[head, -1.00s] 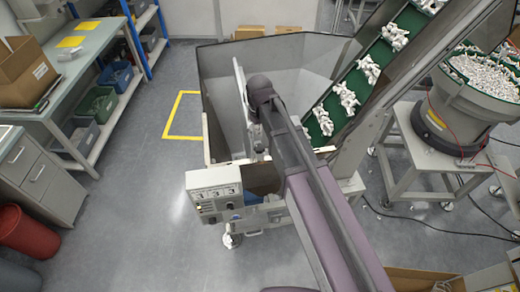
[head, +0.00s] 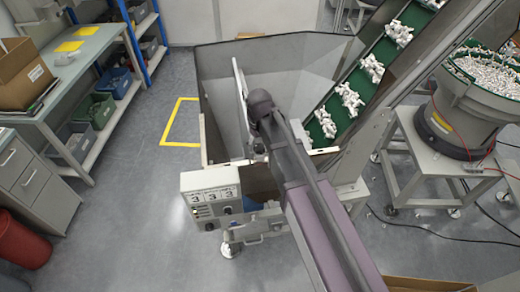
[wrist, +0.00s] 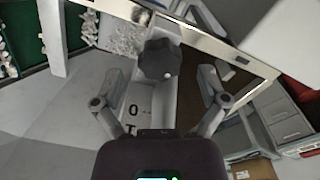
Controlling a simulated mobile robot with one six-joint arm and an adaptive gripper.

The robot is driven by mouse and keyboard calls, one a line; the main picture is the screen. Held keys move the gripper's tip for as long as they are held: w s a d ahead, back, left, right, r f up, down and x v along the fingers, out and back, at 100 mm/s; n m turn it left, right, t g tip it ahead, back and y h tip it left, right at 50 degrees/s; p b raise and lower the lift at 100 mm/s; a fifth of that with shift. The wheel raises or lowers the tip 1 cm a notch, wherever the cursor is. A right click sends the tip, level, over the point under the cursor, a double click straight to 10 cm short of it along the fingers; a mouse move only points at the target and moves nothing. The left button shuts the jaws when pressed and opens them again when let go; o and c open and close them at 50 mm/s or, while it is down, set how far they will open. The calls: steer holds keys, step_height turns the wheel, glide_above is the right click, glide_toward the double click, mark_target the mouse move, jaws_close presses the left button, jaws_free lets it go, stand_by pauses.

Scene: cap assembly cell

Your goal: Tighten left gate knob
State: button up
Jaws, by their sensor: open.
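In the wrist view a dark, lobed knob (wrist: 159,58) sits at the end of a pale channel, beside a light metal frame edge. I take it for the gate knob; which side it belongs to I cannot tell. My gripper (wrist: 162,75) is open, one finger to each side of the knob's line. The fingers look apart from the knob, with nothing between them. In the head view my gripper is mostly hidden behind my arm, near the front edge of the grey hopper (head: 300,62). The knob cannot be made out there.
A control box (head: 211,196) with dials is on the hopper's front. A green conveyor (head: 373,68) with white parts rises at the right, beside a bowl feeder (head: 450,118). A workbench (head: 92,52) and red bin (head: 22,240) stand left. Floor between is clear.

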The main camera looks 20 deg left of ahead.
steer(key=shift+f+b, duration=0.35)
steer(key=shift+f, duration=0.2)
steer(key=c, duration=1.1)
